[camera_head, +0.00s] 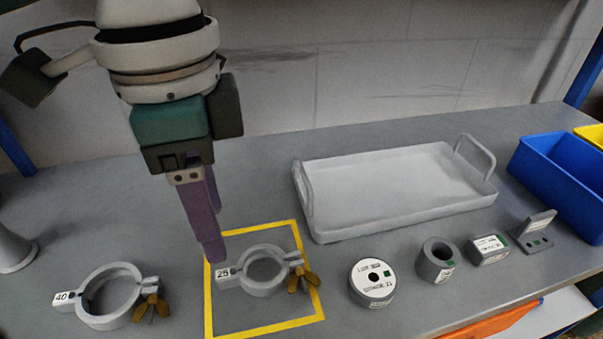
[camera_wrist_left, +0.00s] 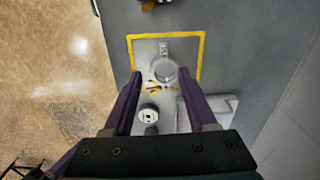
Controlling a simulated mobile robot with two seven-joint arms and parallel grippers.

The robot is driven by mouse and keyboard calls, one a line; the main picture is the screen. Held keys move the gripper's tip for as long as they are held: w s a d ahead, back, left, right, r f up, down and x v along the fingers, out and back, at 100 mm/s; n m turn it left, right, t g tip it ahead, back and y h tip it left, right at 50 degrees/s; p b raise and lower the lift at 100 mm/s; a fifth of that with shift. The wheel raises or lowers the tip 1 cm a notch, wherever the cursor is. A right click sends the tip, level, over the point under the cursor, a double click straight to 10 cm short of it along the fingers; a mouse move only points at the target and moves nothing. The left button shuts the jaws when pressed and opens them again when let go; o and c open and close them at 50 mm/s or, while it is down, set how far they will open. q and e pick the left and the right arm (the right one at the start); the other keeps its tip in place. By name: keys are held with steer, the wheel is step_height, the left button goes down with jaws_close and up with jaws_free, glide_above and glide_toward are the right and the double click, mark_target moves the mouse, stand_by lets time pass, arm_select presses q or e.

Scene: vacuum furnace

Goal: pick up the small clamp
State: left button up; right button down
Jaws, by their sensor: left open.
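The small clamp (camera_head: 262,289) is a grey ring with a tab marked 25 on its left and a brown wing nut on its right. It lies flat on the grey bench inside a yellow square outline (camera_head: 265,329). My left gripper (camera_head: 211,252) points down, open and empty, with its purple fingers above the clamp's left side in the head view. In the left wrist view the small clamp (camera_wrist_left: 154,67) shows beyond and between the two finger tips (camera_wrist_left: 161,82), apart from them. A larger clamp (camera_head: 103,321) marked 40 lies to the left, outside the outline. My right gripper is not in view.
A grey tray (camera_head: 318,232) with two handles stands behind and right. A round labelled disc (camera_head: 372,283), a hollow cylinder (camera_head: 436,261), a small block (camera_head: 487,250) and an angled bracket (camera_head: 533,232) line the right. A blue bin (camera_head: 560,185) stands at the far right.

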mark_target(227, 273)
arm_select(q)
steer(key=shift+w+f, duration=0.1)
steer(key=shift+f, duration=0.55)
steer(key=f, duration=0.3)
steer(key=shift+a+f, duration=0.1)
steer(key=shift+a, duration=0.15)
step_height(227, 273, down, 6)
steer(key=shift+w+r+b, duration=0.15)
steer(key=shift+r+b, duration=0.1)
steer(key=shift+b, duration=0.55)
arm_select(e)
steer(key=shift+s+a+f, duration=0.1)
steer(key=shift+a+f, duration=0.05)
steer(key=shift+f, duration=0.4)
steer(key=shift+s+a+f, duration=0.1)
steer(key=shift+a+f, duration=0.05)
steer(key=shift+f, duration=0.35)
arm_select(q)
jaws_close()
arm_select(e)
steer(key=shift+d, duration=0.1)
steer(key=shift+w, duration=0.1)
